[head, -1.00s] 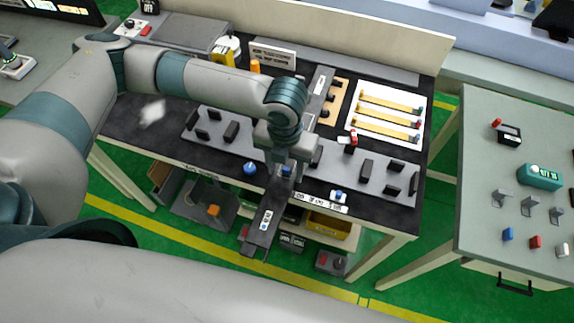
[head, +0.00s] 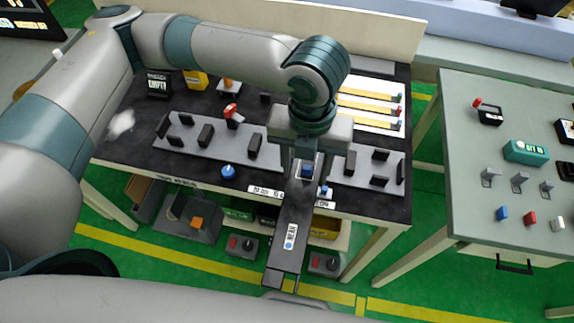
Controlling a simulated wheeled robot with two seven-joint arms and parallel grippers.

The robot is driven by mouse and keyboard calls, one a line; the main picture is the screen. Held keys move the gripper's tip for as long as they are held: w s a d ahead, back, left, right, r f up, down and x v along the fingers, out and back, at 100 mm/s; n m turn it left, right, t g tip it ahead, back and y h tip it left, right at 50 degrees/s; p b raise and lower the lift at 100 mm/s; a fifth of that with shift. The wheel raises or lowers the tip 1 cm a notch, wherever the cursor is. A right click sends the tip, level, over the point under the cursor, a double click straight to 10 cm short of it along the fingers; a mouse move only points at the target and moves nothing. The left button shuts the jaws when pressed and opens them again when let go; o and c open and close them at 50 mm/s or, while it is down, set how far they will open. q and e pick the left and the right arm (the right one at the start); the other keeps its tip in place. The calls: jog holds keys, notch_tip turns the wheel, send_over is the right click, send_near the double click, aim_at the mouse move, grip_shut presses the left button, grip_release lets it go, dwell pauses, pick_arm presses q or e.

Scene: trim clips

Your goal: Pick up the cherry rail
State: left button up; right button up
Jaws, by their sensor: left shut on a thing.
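My left gripper (head: 303,160) points down over the front of the black table (head: 135,160) and is shut on a long dark grey bar (head: 296,205). The bar carries a white label with a blue dot and a blue piece close to the jaws. It reaches out past the table's front edge, and its far end is hidden behind my gripper. Yellow strips (head: 366,106) with coloured ends lie on a white board at the back right, partly behind my arm. My right gripper is not in view.
A grey plate (head: 225,145) with upright black blocks runs along the table on both sides of my gripper. A blue knob (head: 228,172) and a red-topped piece (head: 231,112) stand nearby. A grey side table (head: 460,150) is at right, with open green floor between.

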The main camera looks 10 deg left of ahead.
pick_arm(q)
jog(key=shift+s+d+r, duration=0.3)
jog(key=shift+d+r, duration=0.25)
jog(key=shift+d, duration=0.2)
jog(key=shift+a, duration=0.1)
jog(key=shift+w+a+n, duration=0.55)
jog(key=shift+n, duration=0.65)
jog(key=w+a+r+n+b, duration=0.1)
jog(key=w+a+n, duration=0.2)
jog(key=n, duration=0.8)
jog(key=w+a+n, duration=0.3)
jog(key=a+n, duration=0.5)
jog(key=n, duration=0.3)
jog(key=w+a+r+n+b, duration=0.1)
jog(key=w+a+n, duration=0.2)
jog(key=n, duration=0.9)
jog(key=a, duration=0.3)
jog(key=shift+w+a+r+b, duration=0.25)
jog(key=shift+w+r+b, duration=0.1)
jog(key=shift+d, duration=0.1)
